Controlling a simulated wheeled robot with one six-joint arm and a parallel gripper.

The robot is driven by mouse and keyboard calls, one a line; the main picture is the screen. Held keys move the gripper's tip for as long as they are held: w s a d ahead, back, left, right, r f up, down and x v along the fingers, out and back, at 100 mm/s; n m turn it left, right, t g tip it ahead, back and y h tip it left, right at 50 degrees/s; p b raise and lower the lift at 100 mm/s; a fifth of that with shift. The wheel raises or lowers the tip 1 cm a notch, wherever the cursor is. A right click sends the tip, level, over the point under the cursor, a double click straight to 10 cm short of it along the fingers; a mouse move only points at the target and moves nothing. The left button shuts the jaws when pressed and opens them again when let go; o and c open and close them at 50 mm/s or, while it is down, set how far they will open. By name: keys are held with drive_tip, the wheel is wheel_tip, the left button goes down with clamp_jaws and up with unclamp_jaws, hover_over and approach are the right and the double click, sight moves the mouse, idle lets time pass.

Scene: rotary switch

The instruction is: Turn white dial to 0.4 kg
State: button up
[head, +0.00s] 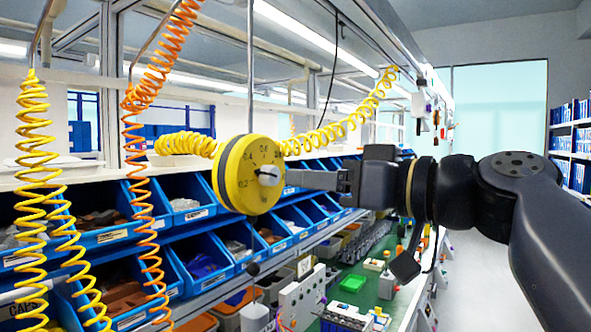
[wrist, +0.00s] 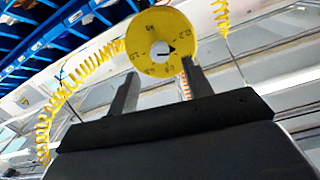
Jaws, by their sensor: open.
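The white dial (head: 269,175) is a small knob at the centre of a round yellow face (head: 248,191) with black numbers, on a hanging yellow and black drum. A dark pointer mark shows on the dial; I cannot tell its exact reading.
Yellow coiled hoses (head: 33,110) and an orange coiled hose (head: 130,100) hang at the left. Blue bins (head: 110,236) line the rack behind the drum. A green workbench (head: 345,297) with small parts lies below. Open floor is at the right.

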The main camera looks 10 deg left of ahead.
sight(275, 176)
drive_tip(key=shift+p+x, duration=0.8)
drive_tip(key=shift+x, duration=1.95)
drive_tip(key=shift+c, duration=0.3)
drive_tip(key=c, duration=0.9)
